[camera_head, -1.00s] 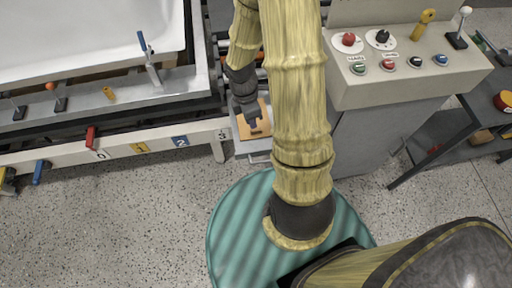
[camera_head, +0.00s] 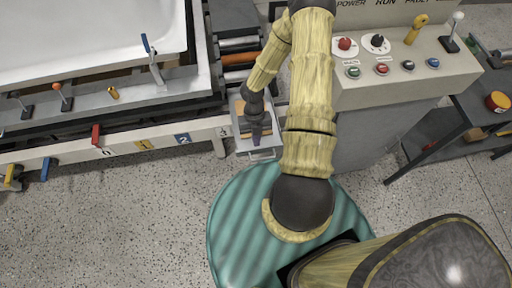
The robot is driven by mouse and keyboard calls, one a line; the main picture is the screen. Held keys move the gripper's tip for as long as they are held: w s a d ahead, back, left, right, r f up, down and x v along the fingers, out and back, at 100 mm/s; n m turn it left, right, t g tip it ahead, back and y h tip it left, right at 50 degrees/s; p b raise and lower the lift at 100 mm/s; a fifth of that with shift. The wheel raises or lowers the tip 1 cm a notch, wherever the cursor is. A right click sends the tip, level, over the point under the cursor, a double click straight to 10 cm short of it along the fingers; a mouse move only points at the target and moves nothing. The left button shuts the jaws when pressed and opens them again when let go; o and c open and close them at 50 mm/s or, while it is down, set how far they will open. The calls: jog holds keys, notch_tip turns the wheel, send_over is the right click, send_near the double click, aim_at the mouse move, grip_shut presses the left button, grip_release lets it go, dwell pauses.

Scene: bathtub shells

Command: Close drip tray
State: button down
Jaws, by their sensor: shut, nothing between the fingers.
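The drip tray (camera_head: 237,139) is a shallow grey tray with a tan-orange inside. It sticks out from under the conveyor frame between the numbered white rail and the control cabinet. A small front edge or handle (camera_head: 263,154) shows at its near end. My gripper (camera_head: 256,139) points down over the tray, near its front part, and its dark fingers are shut and empty. The gripper hides part of the tray's inside. I cannot tell whether the fingertips touch the tray.
The control cabinet (camera_head: 365,95) with knobs and buttons stands right of the tray. A white rail (camera_head: 120,146) with coloured levers and a tub shell (camera_head: 80,35) are at left. Rollers (camera_head: 238,58) lie behind the tray. A shelf cart (camera_head: 470,110) is at far right. The speckled floor at front left is clear.

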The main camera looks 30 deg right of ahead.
aim_at(256, 149)
jog(key=shift+w+d+f+b, duration=0.1)
jog(key=shift+w+f+b, duration=0.1)
jog(key=shift+f, duration=2.15)
jog(key=shift+w+d+f+b, duration=0.1)
jog(key=shift+w+f+b, duration=0.05)
jog(key=shift+f, duration=2.2)
jog(key=shift+a, duration=0.1)
